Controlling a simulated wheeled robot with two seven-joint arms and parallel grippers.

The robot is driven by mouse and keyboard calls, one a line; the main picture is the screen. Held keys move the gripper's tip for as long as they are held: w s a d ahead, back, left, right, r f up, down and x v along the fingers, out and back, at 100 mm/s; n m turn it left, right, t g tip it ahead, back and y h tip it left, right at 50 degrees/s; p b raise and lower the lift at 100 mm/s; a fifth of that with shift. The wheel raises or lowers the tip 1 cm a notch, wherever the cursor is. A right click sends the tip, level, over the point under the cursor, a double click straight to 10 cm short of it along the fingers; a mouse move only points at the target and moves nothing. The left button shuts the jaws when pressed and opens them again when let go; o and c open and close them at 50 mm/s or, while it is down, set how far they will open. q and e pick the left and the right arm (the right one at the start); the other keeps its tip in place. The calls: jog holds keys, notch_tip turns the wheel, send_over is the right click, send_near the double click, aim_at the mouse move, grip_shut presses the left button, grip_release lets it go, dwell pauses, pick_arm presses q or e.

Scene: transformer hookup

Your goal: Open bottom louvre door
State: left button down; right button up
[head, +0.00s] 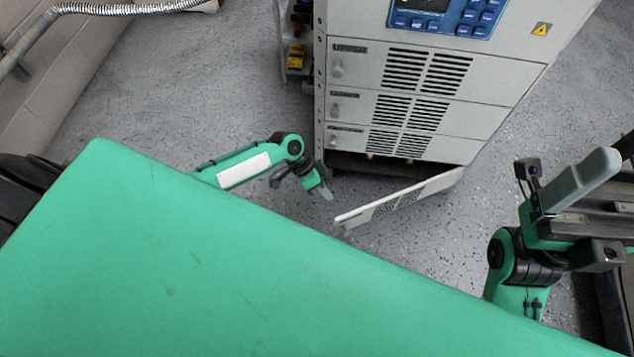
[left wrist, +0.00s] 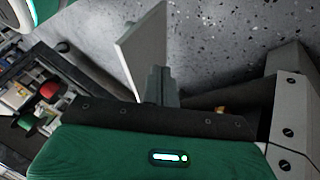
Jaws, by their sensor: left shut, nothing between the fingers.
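The bottom louvre door (head: 400,203) of the grey cabinet stands swung outward, attached at its right end, with its free end toward the left. The opening behind it (head: 350,163) is dark, with small copper-coloured parts inside. My left gripper (head: 327,191) is shut and empty, just left of the door's free end. In the left wrist view the shut fingers (left wrist: 160,86) are beside the door panel (left wrist: 143,50); I cannot tell whether they touch. My right gripper (head: 585,180) is at the far right, away from the cabinet; its finger gap is not clear.
A shelf with yellow items (head: 296,56) stands left of the cabinet.

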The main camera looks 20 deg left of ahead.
pick_arm(q)
jog(key=shift+s+d+f+b, duration=0.25)
jog(key=shift+s+d, duration=0.25)
jog(key=shift+d, duration=0.2)
jog(key=shift+s+d+f+b, duration=0.15)
jog(key=shift+s+d+f, duration=0.15)
jog(key=shift+s+d, duration=0.25)
jog(key=shift+s+d+f+b, duration=0.25)
jog(key=shift+s+d, duration=0.15)
jog(key=shift+d, duration=0.4)
jog(key=shift+s+d, duration=0.1)
